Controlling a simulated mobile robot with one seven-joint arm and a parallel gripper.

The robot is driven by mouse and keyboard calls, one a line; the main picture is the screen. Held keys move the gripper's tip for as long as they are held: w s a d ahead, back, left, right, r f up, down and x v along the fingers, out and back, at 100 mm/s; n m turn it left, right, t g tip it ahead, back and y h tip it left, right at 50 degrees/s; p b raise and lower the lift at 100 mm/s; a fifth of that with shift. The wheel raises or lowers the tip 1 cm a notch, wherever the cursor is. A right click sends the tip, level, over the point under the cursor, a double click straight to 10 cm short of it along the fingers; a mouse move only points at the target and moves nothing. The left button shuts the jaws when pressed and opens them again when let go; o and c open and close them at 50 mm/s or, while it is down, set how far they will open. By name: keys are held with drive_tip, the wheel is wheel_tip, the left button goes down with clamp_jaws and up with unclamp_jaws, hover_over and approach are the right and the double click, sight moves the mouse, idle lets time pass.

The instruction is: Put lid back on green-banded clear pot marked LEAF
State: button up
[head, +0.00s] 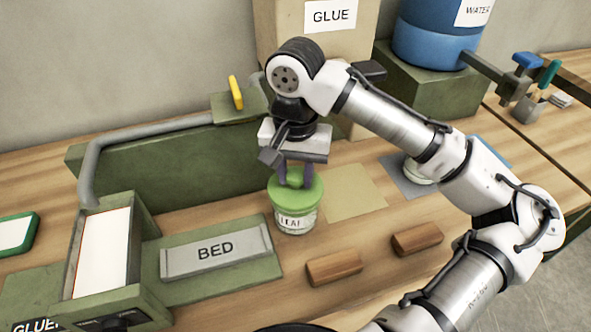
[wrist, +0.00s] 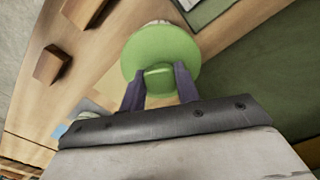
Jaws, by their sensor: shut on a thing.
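The clear pot marked LEAF (head: 296,222) stands upright on the wooden table in the head view, right of the BED plate. A green lid (head: 300,190) sits on or just over its mouth; I cannot tell whether it is fully seated. My gripper (head: 295,178) is above the pot, pointing down, shut on the lid's knob. In the wrist view the lid (wrist: 160,55) shows as a green disc, with the fingers of my gripper (wrist: 160,82) on either side of its knob. The lid hides most of the pot there.
The grey BED plate (head: 217,252) lies left of the pot. Two wooden blocks (head: 334,267) (head: 417,239) lie in front and to the right. A tan square (head: 352,192) lies right of the pot. A green block (head: 165,165) with a grey pipe stands behind.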

drive_tip(key=o, duration=1.6)
drive_tip(key=shift+r+p, duration=3.35)
drive_tip(key=shift+r, duration=0.15)
clamp_jaws()
drive_tip(key=shift+f, duration=0.25)
